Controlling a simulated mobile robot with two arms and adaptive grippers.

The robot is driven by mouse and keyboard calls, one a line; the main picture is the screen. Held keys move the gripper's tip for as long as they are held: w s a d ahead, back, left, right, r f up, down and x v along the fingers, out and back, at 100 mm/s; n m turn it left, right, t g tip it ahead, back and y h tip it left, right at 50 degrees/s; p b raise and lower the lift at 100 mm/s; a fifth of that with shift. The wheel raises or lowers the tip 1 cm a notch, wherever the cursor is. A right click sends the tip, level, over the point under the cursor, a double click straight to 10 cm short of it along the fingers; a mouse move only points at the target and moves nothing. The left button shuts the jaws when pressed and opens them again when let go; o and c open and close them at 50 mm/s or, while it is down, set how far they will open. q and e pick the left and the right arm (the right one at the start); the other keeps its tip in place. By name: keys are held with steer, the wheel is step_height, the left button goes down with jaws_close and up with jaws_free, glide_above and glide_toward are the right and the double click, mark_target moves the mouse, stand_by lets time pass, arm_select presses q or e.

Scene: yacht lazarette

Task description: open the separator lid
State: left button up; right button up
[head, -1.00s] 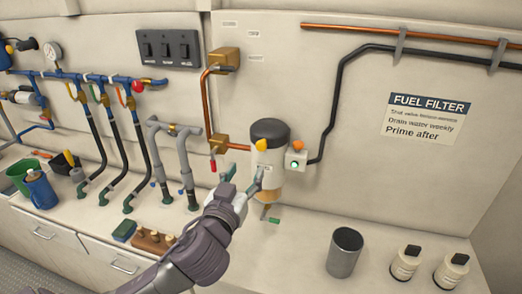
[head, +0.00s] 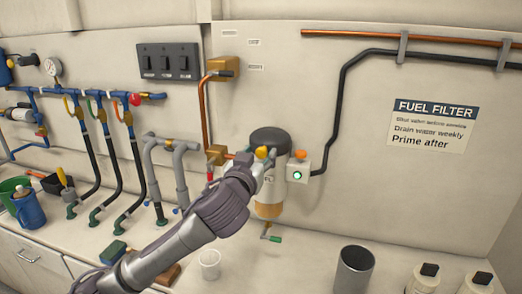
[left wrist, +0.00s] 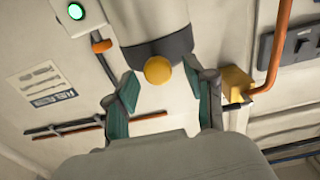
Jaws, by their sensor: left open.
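The separator has a dark lid (head: 270,137), a pale body and an amber lower bowl (head: 268,209). It is mounted upright on the wall in the head view. A yellow knob (left wrist: 158,70) sits on the front edge of the lid; it also shows in the head view (head: 262,152). My left gripper (left wrist: 160,78) is open, with one green-padded finger on each side of the knob. I cannot tell whether either finger touches it. In the head view the left gripper (head: 263,163) and arm cover part of the separator's body. My right gripper is not in view.
A white box with a green light (head: 297,175) and an orange top stands close right of the separator. A copper pipe and brass valve (head: 218,154) are close left.

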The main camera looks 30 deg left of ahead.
arm_select(q)
steer(key=shift+x, duration=1)
steer(key=shift+f, duration=0.1)
steer(key=shift+c, duration=0.2)
jaws_close()
